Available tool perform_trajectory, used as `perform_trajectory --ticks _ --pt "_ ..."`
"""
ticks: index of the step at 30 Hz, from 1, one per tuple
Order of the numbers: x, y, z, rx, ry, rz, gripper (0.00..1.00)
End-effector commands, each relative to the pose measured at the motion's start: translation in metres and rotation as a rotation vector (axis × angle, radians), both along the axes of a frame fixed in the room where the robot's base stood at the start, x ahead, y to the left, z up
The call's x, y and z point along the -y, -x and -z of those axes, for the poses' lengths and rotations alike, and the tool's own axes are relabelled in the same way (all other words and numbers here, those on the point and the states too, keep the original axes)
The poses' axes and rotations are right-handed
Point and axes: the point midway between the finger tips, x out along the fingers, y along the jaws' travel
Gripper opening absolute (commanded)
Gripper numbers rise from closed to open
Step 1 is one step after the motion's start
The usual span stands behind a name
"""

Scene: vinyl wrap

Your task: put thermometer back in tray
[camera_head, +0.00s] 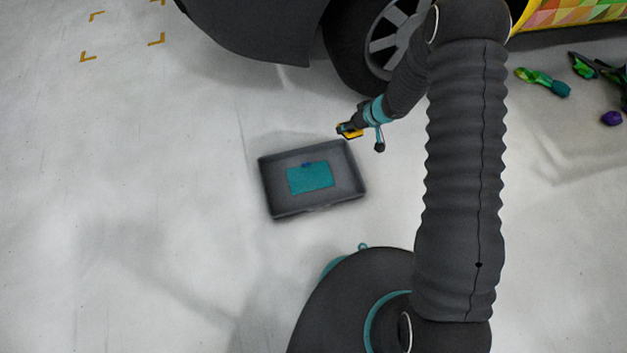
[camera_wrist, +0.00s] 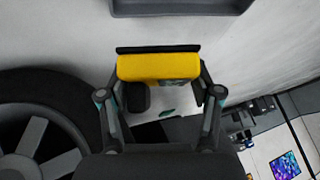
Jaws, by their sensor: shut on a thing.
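The thermometer looks like a yellow, dark-edged body (camera_wrist: 158,66) in the wrist view. My gripper (camera_wrist: 157,82) is shut on it, one finger at each side. In the head view my gripper (camera_head: 357,126) is small, just beyond the far right corner of the tray, and the thermometer shows as a small yellow patch (camera_head: 346,131). The dark grey tray (camera_head: 348,178) lies on the floor with a teal flat piece (camera_head: 310,178) inside it. In the wrist view one edge of the tray (camera_wrist: 180,9) shows at the top, apart from the thermometer.
A car wheel (camera_head: 385,45) and dark bodywork (camera_head: 250,25) stand behind my gripper. Several coloured items, such as a green and teal one (camera_head: 540,80) and a purple one (camera_head: 611,118), lie at the right. The floor left of the tray is clear apart from yellow corner marks (camera_head: 88,57).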

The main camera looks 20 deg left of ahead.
Motion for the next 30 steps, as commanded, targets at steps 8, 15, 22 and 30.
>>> perform_trajectory --ticks 8,15,22,30 --pt "-0.007 0.015 0.051 0.185 -0.05 -0.45 0.01" --pt "-0.007 0.028 0.089 0.306 -0.145 -0.822 0.01" --pt "-0.02 0.039 0.105 0.324 -0.171 -0.904 0.01" --pt "-0.063 0.069 0.137 0.323 -0.171 -0.904 0.01"
